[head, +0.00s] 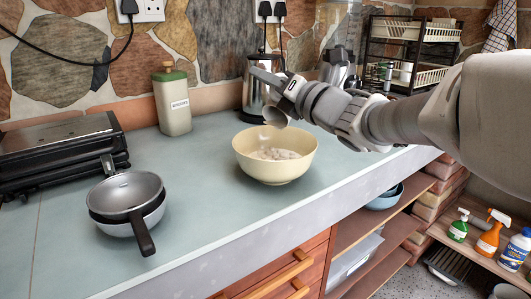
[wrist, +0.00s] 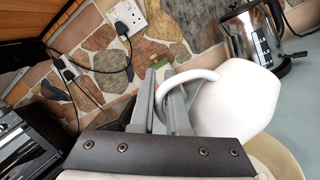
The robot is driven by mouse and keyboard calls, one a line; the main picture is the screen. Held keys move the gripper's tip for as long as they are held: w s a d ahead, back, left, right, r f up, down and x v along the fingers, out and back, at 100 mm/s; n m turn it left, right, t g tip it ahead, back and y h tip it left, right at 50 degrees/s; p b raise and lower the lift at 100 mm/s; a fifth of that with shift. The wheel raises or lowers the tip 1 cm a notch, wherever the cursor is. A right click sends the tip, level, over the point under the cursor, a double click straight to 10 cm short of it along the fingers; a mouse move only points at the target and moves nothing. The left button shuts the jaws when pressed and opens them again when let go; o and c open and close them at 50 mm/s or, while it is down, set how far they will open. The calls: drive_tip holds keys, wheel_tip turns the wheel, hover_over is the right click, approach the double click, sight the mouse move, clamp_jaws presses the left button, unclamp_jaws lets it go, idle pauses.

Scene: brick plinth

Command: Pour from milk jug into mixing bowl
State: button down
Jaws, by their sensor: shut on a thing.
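The cream mixing bowl (head: 251,165) stands on the counter with pale, lumpy contents inside. Part of it also shows at the lower right of the wrist view (wrist: 289,160). The white milk jug (wrist: 238,102) is held by its handle between the fingers of my gripper (wrist: 172,98). In the head view the jug (head: 274,117) is a small pale shape above the bowl's far rim, partly hidden by my gripper (head: 268,80). It looks tilted. No stream of milk is clearly visible, and the jug's inside is hidden.
A metal kettle (head: 254,92) stands close behind my gripper. A green-lidded canister (head: 172,103) is behind left of the bowl. Stacked pans (head: 127,195) and a black grill (head: 58,152) are at the left. The counter between pans and bowl is clear.

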drive_tip(key=shift+s+a+f+n+y, duration=0.4)
drive_tip(key=shift+s+n, duration=0.25)
drive_tip(key=shift+n, duration=0.45)
drive_tip(key=shift+s+a+f+n+y, duration=0.15)
drive_tip(key=shift+s+a+n+y, duration=0.4)
drive_tip(key=shift+n, duration=0.55)
drive_tip(key=shift+s+a+f+n+y, duration=0.15)
drive_tip(key=shift+s+a+f+n, duration=0.2)
drive_tip(key=shift+s+n, duration=0.6)
drive_tip(key=shift+w+n, duration=0.15)
drive_tip(key=shift+n, duration=0.1)
drive_tip(key=shift+r, duration=0.1)
drive_tip(key=w+m, duration=0.1)
drive_tip(key=d+r+m+h, duration=0.1)
drive_tip(key=m, duration=0.1)
drive_tip(key=w+m, duration=0.1)
drive_tip(key=shift+w+d+r+m+h, duration=0.15)
drive_tip(key=shift+w+d+m+h, duration=0.15)
drive_tip(key=shift+d, duration=0.05)
